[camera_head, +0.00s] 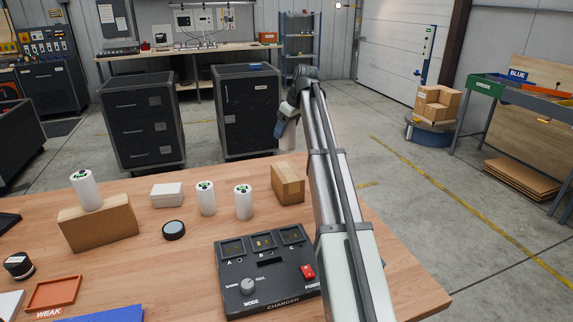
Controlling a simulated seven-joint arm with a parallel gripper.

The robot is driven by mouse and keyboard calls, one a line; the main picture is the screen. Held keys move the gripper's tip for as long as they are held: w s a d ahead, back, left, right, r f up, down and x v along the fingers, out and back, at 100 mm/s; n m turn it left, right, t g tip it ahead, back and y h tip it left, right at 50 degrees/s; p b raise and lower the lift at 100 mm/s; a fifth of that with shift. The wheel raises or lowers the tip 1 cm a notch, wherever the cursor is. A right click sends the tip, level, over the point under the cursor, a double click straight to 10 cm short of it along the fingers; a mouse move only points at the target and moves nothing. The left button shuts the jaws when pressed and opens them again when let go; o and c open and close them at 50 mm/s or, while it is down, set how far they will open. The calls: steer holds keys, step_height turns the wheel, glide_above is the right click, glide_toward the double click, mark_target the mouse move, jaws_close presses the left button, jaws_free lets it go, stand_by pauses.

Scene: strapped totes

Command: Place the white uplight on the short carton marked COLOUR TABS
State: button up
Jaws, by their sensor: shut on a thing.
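My gripper (287,127) is at the far side of the table, raised above the brown carton at the right (284,184). It is shut on a small white thing (288,137), apparently a white uplight; only part of it shows, apart from the carton. A wider brown carton (97,226) stands at the left with a white cylinder (87,191) upright on it. Two similar white cylinders (206,199) (243,202) stand on the table between the cartons. No COLOUR TABS marking is readable on either carton from here.
A black charger box (267,276) lies in front of the right carton. A white box (167,195), a dark round puck (174,230), a black-and-white jar (19,266) and an orange tray (54,294) are on the wooden table (165,268). Dark cabinets (246,108) stand beyond.

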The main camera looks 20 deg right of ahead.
mark_target(294, 133)
steer(key=shift+f, duration=4.75)
steer(key=shift+f, duration=0.1)
steer(key=o, duration=1.5)
steer(key=shift+o, duration=0.2)
steer(key=v, duration=1.2)
